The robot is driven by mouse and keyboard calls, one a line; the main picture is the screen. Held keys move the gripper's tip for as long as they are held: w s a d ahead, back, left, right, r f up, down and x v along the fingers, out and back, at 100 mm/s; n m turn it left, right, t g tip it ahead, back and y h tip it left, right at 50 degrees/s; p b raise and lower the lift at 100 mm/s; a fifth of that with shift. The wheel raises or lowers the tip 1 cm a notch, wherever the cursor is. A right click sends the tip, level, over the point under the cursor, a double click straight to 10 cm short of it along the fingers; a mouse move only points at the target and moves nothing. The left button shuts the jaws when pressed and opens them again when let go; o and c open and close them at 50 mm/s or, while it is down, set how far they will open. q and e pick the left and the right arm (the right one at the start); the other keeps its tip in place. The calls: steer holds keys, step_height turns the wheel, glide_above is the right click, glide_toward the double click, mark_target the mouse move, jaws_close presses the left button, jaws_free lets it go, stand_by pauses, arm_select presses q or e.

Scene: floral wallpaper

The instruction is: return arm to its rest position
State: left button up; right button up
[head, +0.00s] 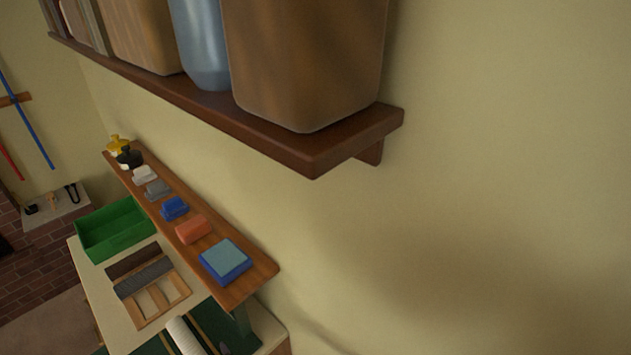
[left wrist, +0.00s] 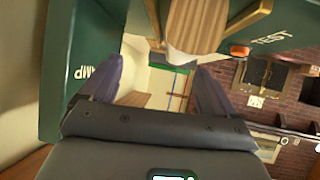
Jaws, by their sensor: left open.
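My left gripper (left wrist: 158,82) shows in the left wrist view, with its two dark purple-grey fingers spread apart. The space between the fingers holds nothing; a far wall, a green edge and a blue pole show through it at a distance. No arm or gripper of mine shows in the head view. My right gripper is in neither view.
In the left wrist view, a green board (left wrist: 58,75) with white lettering lies close around the gripper, and a wooden piece (left wrist: 197,22) is above. In the head view, a high brown shelf (head: 310,155) juts out over a lower shelf, a green tray (head: 115,232) and a wooden organizer (head: 155,303).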

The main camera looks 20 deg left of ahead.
arm_select(q)
steer(key=s+d+r+m+t+h+p, duration=0.1)
steer(key=d+r+m+h+p, duration=0.3)
steer(key=d+r+m+h, duration=0.6)
steer(key=s+d+r+m+g+p, duration=0.2)
steer(key=s+d+r+m+g, duration=0.1)
steer(key=s+d+r, duration=0.8)
steer(key=shift+s+r+m+g+p, duration=0.35)
steer(key=shift+s+r+m, duration=0.2)
steer(key=shift+s+m, duration=0.25)
steer(key=shift+d, duration=0.1)
